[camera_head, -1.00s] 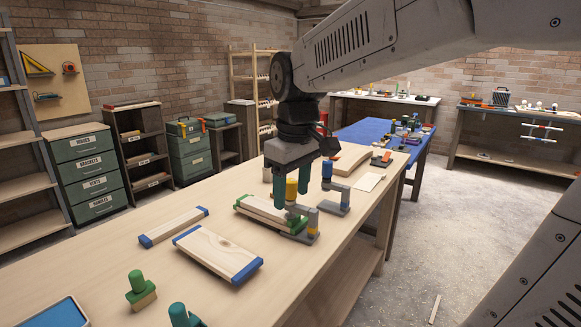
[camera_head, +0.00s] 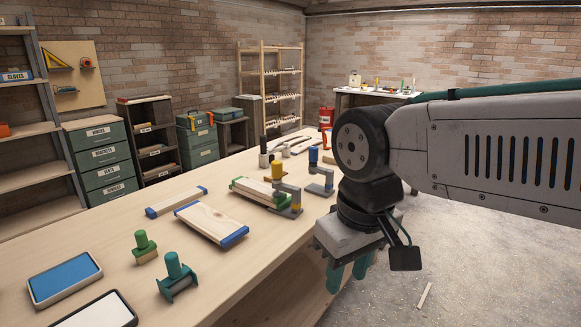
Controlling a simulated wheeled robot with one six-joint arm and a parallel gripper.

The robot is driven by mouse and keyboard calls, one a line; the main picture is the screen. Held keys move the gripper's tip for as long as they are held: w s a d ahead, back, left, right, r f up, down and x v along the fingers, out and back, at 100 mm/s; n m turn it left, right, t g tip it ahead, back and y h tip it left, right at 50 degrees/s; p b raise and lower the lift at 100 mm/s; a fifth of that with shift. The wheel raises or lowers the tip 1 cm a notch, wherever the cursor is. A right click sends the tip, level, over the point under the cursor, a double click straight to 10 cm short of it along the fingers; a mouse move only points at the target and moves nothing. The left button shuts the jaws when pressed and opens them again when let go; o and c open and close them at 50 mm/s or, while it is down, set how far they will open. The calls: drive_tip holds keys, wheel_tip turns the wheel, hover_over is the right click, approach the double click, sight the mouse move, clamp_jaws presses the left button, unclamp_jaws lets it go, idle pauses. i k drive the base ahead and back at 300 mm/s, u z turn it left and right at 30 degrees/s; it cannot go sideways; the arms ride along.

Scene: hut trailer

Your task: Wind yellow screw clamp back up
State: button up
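The yellow screw clamp (camera_head: 290,196) stands upright on the workbench, at the edge of a pair of boards with green ends (camera_head: 254,190). My gripper (camera_head: 348,277) hangs to the right of the clamp, past the bench's edge and pointing down. Its two teal fingers are apart with nothing visible between them.
A blue-knobbed clamp (camera_head: 313,156) stands behind the yellow one. Boards with blue ends (camera_head: 212,222), green-topped blocks (camera_head: 144,245) and a blue tray (camera_head: 65,278) lie on the left of the workbench (camera_head: 115,230). Open floor (camera_head: 455,265) lies to the right.

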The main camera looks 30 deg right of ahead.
sight(277, 165)
drive_tip(key=z, duration=1.6)
drive_tip(key=i, duration=1.05)
drive_tip(key=u, duration=1.75)
